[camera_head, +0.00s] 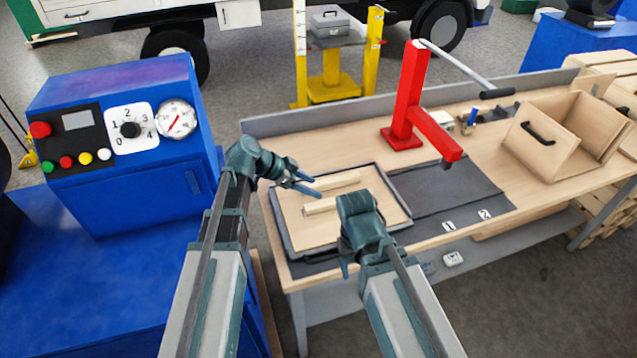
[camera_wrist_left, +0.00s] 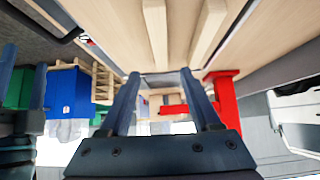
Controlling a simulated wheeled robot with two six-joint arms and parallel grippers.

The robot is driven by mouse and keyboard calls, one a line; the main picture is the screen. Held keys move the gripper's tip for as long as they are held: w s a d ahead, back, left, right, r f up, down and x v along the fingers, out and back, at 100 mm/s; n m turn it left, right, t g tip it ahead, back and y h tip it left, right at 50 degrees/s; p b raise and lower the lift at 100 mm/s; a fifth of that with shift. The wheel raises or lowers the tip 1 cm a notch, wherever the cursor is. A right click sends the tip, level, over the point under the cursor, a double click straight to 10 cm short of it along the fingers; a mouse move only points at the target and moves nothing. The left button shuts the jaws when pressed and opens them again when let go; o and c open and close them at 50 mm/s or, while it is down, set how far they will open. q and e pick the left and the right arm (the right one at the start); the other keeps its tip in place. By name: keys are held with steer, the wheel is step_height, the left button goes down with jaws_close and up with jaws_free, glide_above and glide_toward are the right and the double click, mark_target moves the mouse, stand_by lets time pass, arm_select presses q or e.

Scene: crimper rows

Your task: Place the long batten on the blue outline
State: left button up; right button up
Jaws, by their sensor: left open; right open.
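Two pale wooden battens lie side by side in a shallow tray with a grey rim (camera_head: 385,186): a farther batten (camera_head: 342,185) and a nearer batten (camera_head: 320,207). My right arm may hide one end of the nearer one, so I cannot tell which is longer. My left gripper (camera_head: 314,187) is open above the tray, by the battens' left ends. The left wrist view shows both battens (camera_wrist_left: 157,45) (camera_wrist_left: 208,32) beyond its empty, spread fingers. My right gripper (camera_head: 346,268) is open and low at the tray's front edge, its fingers partly hidden. I see no blue outline.
A red press (camera_head: 408,95) stands on the bench behind a dark mat (camera_head: 440,190) marked 1 and 2. An open wooden box (camera_head: 545,150) stands at right. A blue control cabinet (camera_head: 125,190) stands to the left. The dark mat is clear.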

arm_select(q)
steer(key=shift+s+a+r, duration=0.1)
steer(key=shift+a+r, duration=0.1)
steer(key=s+d+f+n+g+y, duration=0.1)
steer(key=s, duration=0.2)
steer(key=s+d+f+n+g+y, duration=0.1)
steer(key=s+f, duration=0.1)
steer(key=s, duration=0.1)
steer(key=s+d+f+n+y, duration=0.1)
steer(key=s+d, duration=0.1)
steer(key=s, duration=0.2)
steer(key=shift+f+g, duration=0.25)
steer(key=shift+g, duration=0.15)
steer(key=s+n+y, duration=0.1)
steer(key=s, duration=0.1)
steer(key=s+f+n+y, duration=0.1)
steer(key=s+n+g+y, duration=0.1)
steer(key=s, duration=0.1)
steer(key=shift+s+a+f, duration=0.1)
steer(key=shift+s+f, duration=0.2)
steer(key=shift+s, duration=0.05)
steer(key=s+n+y, duration=0.1)
steer(key=s, duration=0.1)
steer(key=s+a+n+y, duration=0.1)
steer(key=s+n, duration=0.1)
steer(key=shift+s+a+f+y, duration=0.15)
steer(key=shift+a+f+y, duration=0.05)
steer(key=shift+y, duration=0.2)
steer(key=shift+s+a+n+y, duration=0.3)
steer(key=shift+s+n+y, duration=0.1)
